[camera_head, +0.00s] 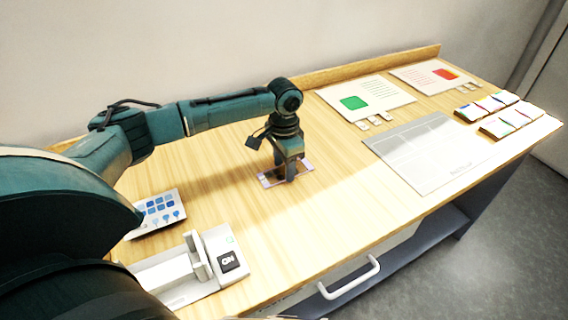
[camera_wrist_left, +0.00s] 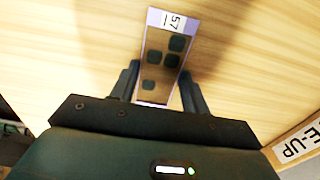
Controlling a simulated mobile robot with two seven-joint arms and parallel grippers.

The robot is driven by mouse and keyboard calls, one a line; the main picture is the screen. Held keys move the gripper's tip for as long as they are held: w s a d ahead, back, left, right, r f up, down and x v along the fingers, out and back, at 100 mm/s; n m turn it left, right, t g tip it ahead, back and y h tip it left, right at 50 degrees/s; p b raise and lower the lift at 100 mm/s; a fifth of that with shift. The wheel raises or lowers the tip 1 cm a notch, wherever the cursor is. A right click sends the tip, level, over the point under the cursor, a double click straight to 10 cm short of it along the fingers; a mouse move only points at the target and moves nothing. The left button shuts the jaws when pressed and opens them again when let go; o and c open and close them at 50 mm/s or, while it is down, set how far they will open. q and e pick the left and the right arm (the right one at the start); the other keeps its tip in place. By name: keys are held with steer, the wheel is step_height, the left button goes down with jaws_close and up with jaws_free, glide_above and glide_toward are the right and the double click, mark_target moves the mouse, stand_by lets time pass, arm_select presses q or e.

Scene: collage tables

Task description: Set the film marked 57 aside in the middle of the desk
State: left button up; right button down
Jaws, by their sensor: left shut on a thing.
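The film marked 57 (camera_wrist_left: 155,60) is a see-through strip with a pale violet edge, dark rounded squares and a white 57 label at its far end. In the head view the film (camera_head: 268,181) is flat at mid-desk, partly hidden by my gripper. My left gripper (camera_head: 286,174) points down and is shut on it; in the left wrist view the fingers (camera_wrist_left: 160,84) stand on its two long sides. I cannot tell whether the film touches the desk (camera_head: 345,215) or is just above it. My right gripper is not in view.
A device with an ON label (camera_head: 228,262) and a blue-patterned sheet (camera_head: 158,213) are at the near left. A grey layout sheet (camera_head: 425,152), two printed boards (camera_head: 365,98) (camera_head: 432,77) and small stacked packs (camera_head: 497,112) occupy the right. Bare wood surrounds the film.

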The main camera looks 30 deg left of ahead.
mark_target(284, 172)
arm_select(q)
steer(key=o, duration=1)
steer(key=shift+f, duration=0.15)
steer(key=shift+o, duration=0.2)
step_height(284, 172, up, 12)
steer(key=shift+r+p, duration=0.2)
steer(key=shift+p, duration=0.2)
